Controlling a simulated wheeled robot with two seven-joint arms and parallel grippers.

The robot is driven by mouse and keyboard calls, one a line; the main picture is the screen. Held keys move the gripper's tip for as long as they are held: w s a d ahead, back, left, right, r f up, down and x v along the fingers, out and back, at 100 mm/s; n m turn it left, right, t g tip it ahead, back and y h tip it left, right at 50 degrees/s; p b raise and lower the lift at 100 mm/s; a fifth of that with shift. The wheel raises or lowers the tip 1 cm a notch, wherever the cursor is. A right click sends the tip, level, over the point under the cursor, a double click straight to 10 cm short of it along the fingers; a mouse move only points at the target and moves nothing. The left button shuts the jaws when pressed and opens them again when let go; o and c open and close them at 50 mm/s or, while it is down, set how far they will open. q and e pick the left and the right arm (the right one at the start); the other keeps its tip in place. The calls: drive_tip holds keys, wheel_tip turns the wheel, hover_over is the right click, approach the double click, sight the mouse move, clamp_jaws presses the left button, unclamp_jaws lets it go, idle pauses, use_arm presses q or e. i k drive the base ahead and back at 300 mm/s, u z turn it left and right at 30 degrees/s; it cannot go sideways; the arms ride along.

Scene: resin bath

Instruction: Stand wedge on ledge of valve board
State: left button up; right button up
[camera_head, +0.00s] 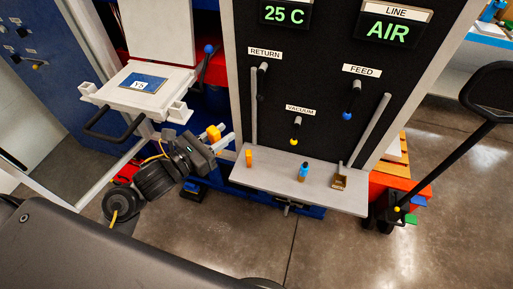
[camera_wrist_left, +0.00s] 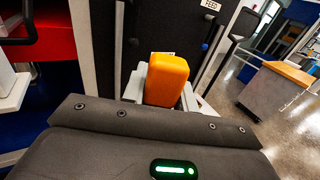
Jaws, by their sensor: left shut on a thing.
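The orange wedge (camera_head: 214,133) is held between the fingers of my left gripper (camera_head: 223,137), left of the valve board (camera_head: 300,115) and its ledge (camera_head: 270,178). In the left wrist view the wedge (camera_wrist_left: 166,80) is a rounded orange block standing up between the pale fingers (camera_wrist_left: 164,92). It is apart from the ledge in the head view. My right gripper is not in view.
On the ledge stand a small orange piece (camera_head: 249,158), a blue-topped bottle (camera_head: 304,171) and a brass open box (camera_head: 339,180), with bare gaps between them. Valve handles hang above, labelled RETURN, VACUUM and FEED. A white stand (camera_head: 150,97) is at the left.

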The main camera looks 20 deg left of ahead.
sight(274, 172)
drive_tip(key=u, duration=2.15)
drive_tip(key=k, duration=1.25)
drive_tip(key=z, duration=2.25)
drive_tip(key=i, duration=0.5)
drive_tip(key=u, duration=0.05)
